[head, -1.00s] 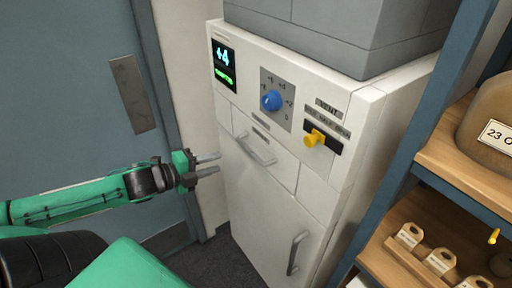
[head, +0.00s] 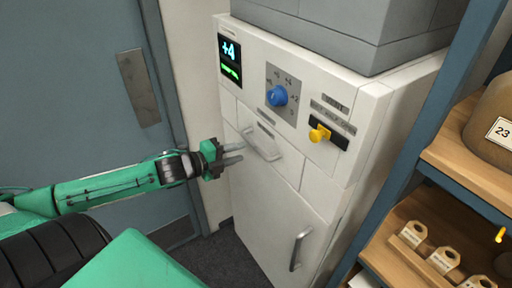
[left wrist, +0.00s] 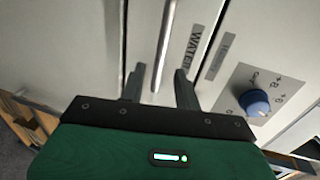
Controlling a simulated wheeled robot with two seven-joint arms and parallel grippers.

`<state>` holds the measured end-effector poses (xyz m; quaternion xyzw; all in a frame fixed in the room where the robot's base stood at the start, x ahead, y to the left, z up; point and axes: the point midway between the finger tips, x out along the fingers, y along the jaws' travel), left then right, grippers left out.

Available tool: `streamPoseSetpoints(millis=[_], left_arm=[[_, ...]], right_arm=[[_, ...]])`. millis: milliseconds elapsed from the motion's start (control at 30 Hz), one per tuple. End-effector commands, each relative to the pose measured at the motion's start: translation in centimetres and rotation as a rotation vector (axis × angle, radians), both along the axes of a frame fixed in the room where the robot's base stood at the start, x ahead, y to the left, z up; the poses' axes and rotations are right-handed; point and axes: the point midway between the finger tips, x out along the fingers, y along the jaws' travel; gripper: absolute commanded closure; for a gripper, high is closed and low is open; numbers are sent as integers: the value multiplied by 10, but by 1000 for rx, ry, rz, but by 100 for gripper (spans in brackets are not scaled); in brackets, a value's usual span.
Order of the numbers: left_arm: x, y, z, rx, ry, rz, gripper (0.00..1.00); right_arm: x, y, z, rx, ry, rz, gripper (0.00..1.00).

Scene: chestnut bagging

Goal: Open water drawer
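The water drawer (head: 283,158) is a white front panel on the cabinet, and it looks closed. Its pale bar handle (head: 262,146) stands out from the front. In the left wrist view a "WATER" label (left wrist: 194,43) is beside the handle (left wrist: 164,45). My left gripper (head: 238,153) is open and empty, just left of the handle. In the left wrist view its two fingers (left wrist: 159,72) are spread, with the handle lined up between them; I see no contact. My right gripper is not in view.
Above the drawer are a display (head: 230,60), a blue knob (head: 278,96) and a yellow lever (head: 319,134). A lower door with a handle (head: 299,250) is below. A wooden shelf (head: 465,180) stands right, and a blue-grey door (head: 75,100) is left.

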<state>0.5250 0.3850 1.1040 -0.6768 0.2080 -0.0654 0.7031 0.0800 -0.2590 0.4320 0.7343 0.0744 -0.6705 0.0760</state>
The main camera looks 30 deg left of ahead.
Motion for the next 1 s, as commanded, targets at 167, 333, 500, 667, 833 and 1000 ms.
streamPoseSetpoints(millis=[167, 333, 500, 667, 833, 1000], left_arm=[[12, -5, -1, 1, -4, 0, 67], [24, -10, -3, -2, -2, -1, 67], [37, -15, -5, -1, -3, 0, 67], [49, -20, -8, -1, -2, 0, 67], [60, -25, -11, -1, -2, 0, 67], [65, -28, -13, -1, -1, -1, 67]], right_arm=[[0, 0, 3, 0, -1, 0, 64], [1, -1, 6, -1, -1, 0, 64], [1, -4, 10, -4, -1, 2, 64], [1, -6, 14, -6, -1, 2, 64], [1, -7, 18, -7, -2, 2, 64], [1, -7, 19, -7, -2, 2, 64]])
